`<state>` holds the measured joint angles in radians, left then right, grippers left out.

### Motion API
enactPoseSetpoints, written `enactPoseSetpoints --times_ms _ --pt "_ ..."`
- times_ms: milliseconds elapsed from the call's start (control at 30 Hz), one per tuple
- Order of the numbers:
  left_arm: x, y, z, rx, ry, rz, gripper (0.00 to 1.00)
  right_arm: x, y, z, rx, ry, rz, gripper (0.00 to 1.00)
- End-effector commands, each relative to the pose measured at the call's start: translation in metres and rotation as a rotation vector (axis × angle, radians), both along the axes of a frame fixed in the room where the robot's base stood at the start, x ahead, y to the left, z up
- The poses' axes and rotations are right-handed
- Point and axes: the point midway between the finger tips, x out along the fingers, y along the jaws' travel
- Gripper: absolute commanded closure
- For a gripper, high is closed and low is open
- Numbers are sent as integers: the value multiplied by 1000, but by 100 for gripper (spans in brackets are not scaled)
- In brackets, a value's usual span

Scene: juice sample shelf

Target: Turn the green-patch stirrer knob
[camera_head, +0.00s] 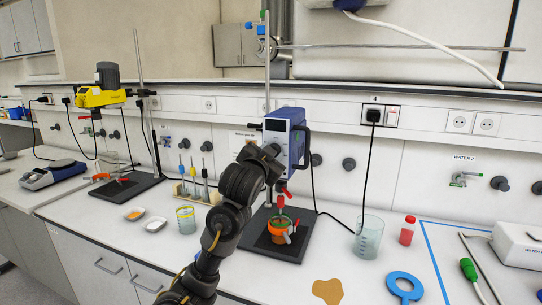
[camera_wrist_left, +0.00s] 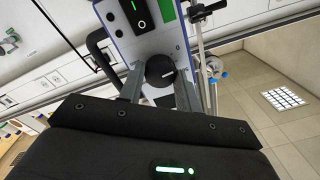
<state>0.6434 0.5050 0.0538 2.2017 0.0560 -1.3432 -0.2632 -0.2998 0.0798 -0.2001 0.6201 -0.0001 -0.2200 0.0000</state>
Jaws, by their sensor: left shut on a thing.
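The blue and white stirrer (camera_head: 297,122) stands upright on its rod at the middle of the bench. In the left wrist view, its front panel (camera_wrist_left: 152,42) shows a green patch (camera_wrist_left: 167,10), a black rocker switch and a dark round knob (camera_wrist_left: 160,70) with a white pointer mark. My left gripper (camera_wrist_left: 159,84) has its fingers on both sides of this knob and is shut on it. In the head view, my left arm's dark wrist hides the gripper and the knob. My right gripper is in neither view.
A yellow stirrer (camera_head: 98,97) stands at the far left. A vial rack (camera_head: 184,190) stands left of my arm.

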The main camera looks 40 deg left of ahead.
Motion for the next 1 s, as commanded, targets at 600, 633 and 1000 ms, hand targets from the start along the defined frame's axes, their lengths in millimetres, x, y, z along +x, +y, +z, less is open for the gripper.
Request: enactPoseSetpoints --times_ms 600,633,1000 --pt "0 0 0 -365 -127 0 89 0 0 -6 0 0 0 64" --pt "0 0 0 -372 -129 0 89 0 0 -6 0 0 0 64" --pt "0 0 1 -407 -142 0 89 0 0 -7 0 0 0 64"
